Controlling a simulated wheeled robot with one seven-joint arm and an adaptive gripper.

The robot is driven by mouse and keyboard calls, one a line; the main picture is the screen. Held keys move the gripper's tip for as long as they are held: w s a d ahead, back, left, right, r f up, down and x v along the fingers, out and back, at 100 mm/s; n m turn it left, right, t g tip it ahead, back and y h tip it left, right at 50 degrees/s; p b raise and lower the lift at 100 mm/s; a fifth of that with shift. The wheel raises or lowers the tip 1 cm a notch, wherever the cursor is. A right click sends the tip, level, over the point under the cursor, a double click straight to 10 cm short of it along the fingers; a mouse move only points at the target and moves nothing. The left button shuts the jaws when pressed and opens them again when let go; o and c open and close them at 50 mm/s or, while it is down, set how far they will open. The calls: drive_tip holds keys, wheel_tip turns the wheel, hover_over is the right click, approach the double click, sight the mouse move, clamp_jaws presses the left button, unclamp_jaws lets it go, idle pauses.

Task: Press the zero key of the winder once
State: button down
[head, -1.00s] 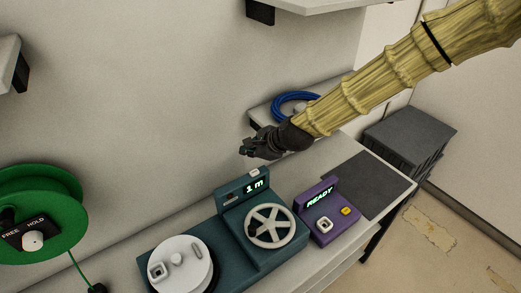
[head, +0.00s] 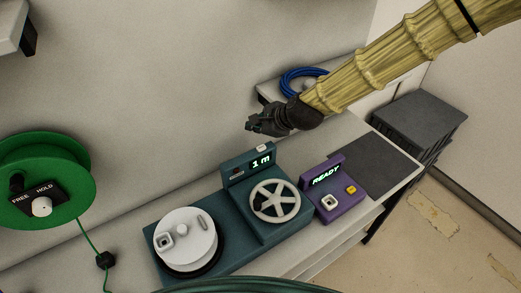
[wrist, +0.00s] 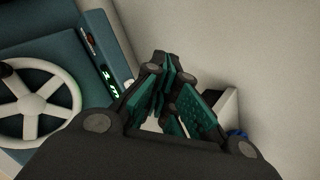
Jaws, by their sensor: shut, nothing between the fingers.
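The winder (head: 222,216) is a teal machine on the bench, with a white spoked handwheel (head: 275,201), a round white plate (head: 187,240) and a raised display (head: 262,161) reading "1 m". A small white key (head: 263,148) sits on top of the display housing; I cannot read a mark on it. My gripper (head: 252,127) is shut and empty. In the head view it appears just above and left of this key, apart from it. In the wrist view my fingertips (wrist: 164,60) come together right of the display (wrist: 108,80), and the handwheel (wrist: 40,104) is at left.
A green reel (head: 70,165) with a FREE/HOLD knob is at left. A blue coil (head: 300,80) lies behind my arm. A dark mat (head: 378,160) covers the bench's right end.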

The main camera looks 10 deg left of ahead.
drive_tip(key=b, duration=0.3)
hover_over(259, 149)
drive_tip(key=w, duration=0.2)
drive_tip(key=shift+g, duration=0.3)
wheel_tip(259, 149, down, 8)
drive_tip(key=shift+w+f, duration=0.1)
drive_tip(key=shift+f, duration=0.05)
drive_tip(key=shift+s+f, duration=0.2)
drive_tip(key=shift+f, duration=0.1)
drive_tip(key=shift+s+f+b, duration=0.1)
drive_tip(key=shift+s+b, duration=0.2)
drive_tip(key=s, duration=0.1)
drive_tip(key=s+r, duration=0.1)
drive_tip(key=shift+s, duration=0.3)
drive_tip(key=shift+w+f, duration=0.35)
drive_tip(key=shift+w, duration=0.25)
drive_tip(key=shift+w+f, duration=0.35)
drive_tip(key=shift+w, duration=0.25)
drive_tip(key=shift+s+r, duration=0.45)
drive_tip(key=shift+s, duration=0.25)
drive_tip(key=shift+w+f, duration=0.35)
drive_tip(key=shift+w, duration=0.1)
drive_tip(key=shift+s+r, duration=0.2)
drive_tip(key=shift+s, duration=0.1)
drive_tip(key=shift+w+f, duration=0.2)
drive_tip(key=shift+f, duration=0.1)
